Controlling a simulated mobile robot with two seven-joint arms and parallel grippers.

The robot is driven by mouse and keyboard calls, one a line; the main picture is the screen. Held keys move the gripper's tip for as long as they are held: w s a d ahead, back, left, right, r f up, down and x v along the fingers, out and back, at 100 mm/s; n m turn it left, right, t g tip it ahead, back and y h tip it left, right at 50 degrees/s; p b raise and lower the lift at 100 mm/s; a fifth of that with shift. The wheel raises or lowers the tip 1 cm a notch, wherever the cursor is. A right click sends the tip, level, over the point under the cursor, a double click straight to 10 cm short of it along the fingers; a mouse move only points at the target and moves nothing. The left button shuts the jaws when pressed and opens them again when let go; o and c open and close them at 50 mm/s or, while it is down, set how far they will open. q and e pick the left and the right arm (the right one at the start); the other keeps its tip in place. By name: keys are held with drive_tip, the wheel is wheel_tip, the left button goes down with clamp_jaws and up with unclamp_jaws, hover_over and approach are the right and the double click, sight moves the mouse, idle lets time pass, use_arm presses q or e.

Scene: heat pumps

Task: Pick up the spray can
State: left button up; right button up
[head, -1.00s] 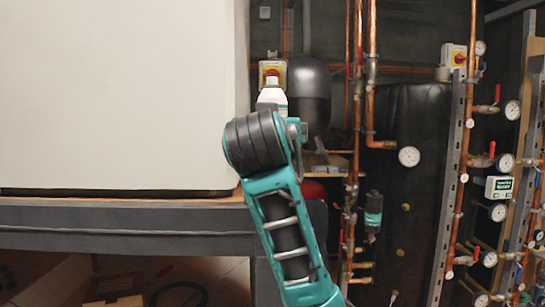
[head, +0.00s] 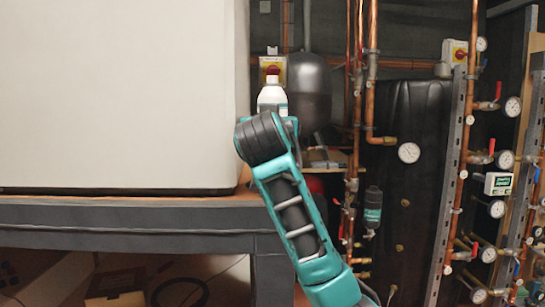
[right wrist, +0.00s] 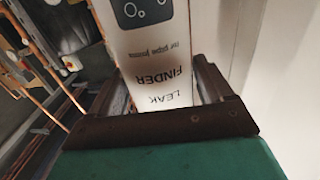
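The spray can (head: 271,98) is a white bottle standing upright near the right end of the bench, beside the big white box. Its lower part is hidden behind my right arm in the head view. In the right wrist view, the can (right wrist: 155,55), lettered "LEAK FINDER", fills the space between the fingers of my right gripper (right wrist: 165,95). One finger is on each side of it, and the gripper looks open, with no clear grip on the can. In the head view, the right gripper is hidden behind my arm. My left gripper is not in view.
The large white box (head: 120,95) stands on the grey bench (head: 130,240), close left of the can. A dark grey tank (head: 309,95) and copper pipes (head: 372,70) are behind and right. A red and yellow switch (head: 272,70) is behind the can's top.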

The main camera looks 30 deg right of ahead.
drive_tip(key=c, duration=1.3)
clamp_jaws()
drive_tip(key=shift+r, duration=0.1)
